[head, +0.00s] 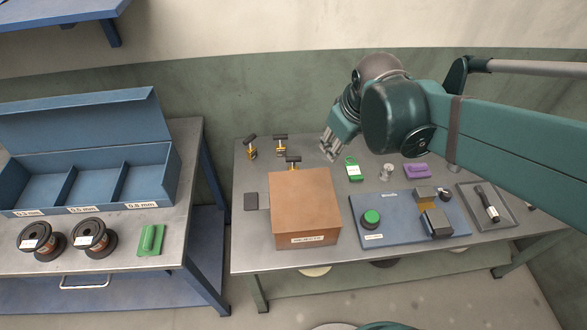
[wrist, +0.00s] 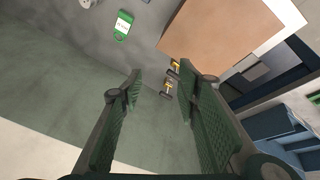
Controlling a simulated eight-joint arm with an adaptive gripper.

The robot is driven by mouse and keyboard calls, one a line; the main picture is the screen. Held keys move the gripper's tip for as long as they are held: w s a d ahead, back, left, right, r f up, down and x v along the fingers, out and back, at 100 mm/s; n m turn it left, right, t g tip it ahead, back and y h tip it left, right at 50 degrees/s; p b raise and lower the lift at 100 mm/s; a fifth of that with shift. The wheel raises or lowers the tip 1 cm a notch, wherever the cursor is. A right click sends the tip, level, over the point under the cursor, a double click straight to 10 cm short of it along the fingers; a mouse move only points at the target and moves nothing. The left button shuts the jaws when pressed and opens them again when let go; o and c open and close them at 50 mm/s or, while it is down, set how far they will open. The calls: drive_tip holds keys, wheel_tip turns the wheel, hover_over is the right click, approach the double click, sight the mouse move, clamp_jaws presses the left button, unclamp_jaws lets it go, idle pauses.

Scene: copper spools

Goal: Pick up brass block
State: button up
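Several small brass pieces with dark bar-shaped tops stand at the back left of the grey table: one at far left (head: 252,153), one beside it (head: 281,151), and one behind the brown box (head: 293,167). Some brass pieces also show beyond my fingertips in the wrist view (wrist: 168,86). A block with a dark top and a yellowish side (head: 426,204) sits on the blue plate. I cannot tell which of these is the brass block. My gripper (head: 328,146) is open and empty above the back of the table, to the right of the brass pieces; in the wrist view its fingers are apart (wrist: 160,72).
The large brown box (head: 305,205) stands at the table's front left. The blue plate (head: 385,232) carries a green button (head: 371,218). A green tagged item (head: 354,168), a metal part (head: 387,172) and a purple item (head: 417,171) lie behind it. A blue divided bin (head: 90,180) stands on the left bench.

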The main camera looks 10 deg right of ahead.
sight(294, 158)
drive_tip(key=w+a+f+n+g, duration=0.1)
drive_tip(key=w+a+f+n, duration=0.2)
drive_tip(key=w+f, duration=0.2)
drive_tip(key=w+a+f+n+g, duration=0.2)
drive_tip(key=w+a+f+n, duration=0.1)
drive_tip(key=f, duration=0.6)
drive_tip(key=w+a+f+n+g, duration=0.1)
drive_tip(key=w+a+f+n, duration=0.2)
drive_tip(key=w+f, duration=0.4)
drive_tip(key=shift+w+a+n, duration=0.35)
drive_tip(key=shift+w+n, duration=0.05)
drive_tip(key=shift+n, duration=0.4)
drive_tip(key=shift+w+a+f+n+g, duration=0.1)
drive_tip(key=shift+a+f+n+g, duration=0.05)
drive_tip(key=shift+f, duration=0.2)
drive_tip(key=shift+w+a+f+n+g, duration=0.1)
drive_tip(key=shift+f+n+g, duration=0.05)
drive_tip(key=shift+f, duration=0.2)
drive_tip(key=shift+f, duration=1.3)
drive_tip(key=shift+f, duration=0.15)
drive_tip(key=shift+w+f+b, duration=0.15)
drive_tip(key=shift+f+b, duration=0.65)
drive_tip(key=shift+f, duration=1.65)
